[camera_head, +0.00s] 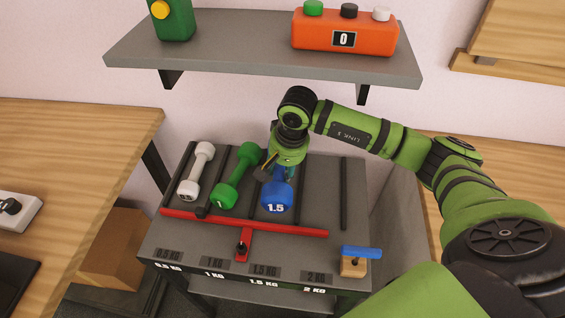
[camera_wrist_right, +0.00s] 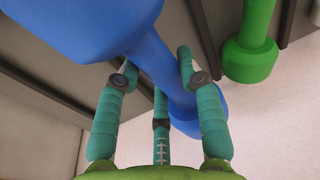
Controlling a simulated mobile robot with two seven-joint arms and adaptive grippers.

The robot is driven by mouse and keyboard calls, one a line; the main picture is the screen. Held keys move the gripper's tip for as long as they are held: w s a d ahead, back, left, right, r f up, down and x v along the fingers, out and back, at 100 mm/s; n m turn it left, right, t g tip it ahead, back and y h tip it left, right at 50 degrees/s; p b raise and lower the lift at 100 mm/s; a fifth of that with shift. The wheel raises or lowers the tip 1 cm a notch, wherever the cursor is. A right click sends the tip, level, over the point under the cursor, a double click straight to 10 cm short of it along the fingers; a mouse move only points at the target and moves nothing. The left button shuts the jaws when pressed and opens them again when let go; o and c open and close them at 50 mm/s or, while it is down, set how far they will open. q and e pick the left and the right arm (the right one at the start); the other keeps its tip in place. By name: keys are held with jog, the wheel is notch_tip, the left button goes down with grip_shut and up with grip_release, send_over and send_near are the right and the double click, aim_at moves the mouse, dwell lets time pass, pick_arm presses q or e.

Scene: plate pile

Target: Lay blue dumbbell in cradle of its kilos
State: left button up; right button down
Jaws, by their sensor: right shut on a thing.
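The blue dumbbell (camera_head: 277,196) is marked 1.5 and lies lengthwise at or over the third lane of the grey rack (camera_head: 326,205), right of the green dumbbell. I cannot tell whether it rests on the rack. My right gripper (camera_head: 284,168) is shut on it from above, toward its far end. In the right wrist view, the teal fingers close around the handle of the blue dumbbell (camera_wrist_right: 152,62). Rack labels read 0.5 KG, 1 KG, 1.5 KG and 2 KG along the front. My left gripper is not in view.
A white dumbbell (camera_head: 196,172) and a green dumbbell (camera_head: 236,176) lie in the lanes to the left. A red bar (camera_head: 243,224) crosses in front. The rightmost lane is empty. A blue-topped wooden piece (camera_head: 360,261) sits front right. A shelf (camera_head: 250,64) hangs above.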

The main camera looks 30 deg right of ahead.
aim_at(283, 176)
notch_tip(283, 176, down, 2)
jog(key=shift+w+d+f+p, duration=0.1)
jog(key=shift+w+f+p, duration=0.25)
jog(key=shift+p, duration=0.2)
jog(key=shift+s, duration=0.1)
jog(key=shift+f, duration=0.15)
jog(key=c, duration=0.8)
grip_release()
jog(key=shift+s+f, duration=0.15)
notch_tip(283, 176, up, 8)
jog(key=s+b, duration=0.1)
jog(key=shift+s+d+f, duration=0.15)
jog(key=shift+d, duration=0.05)
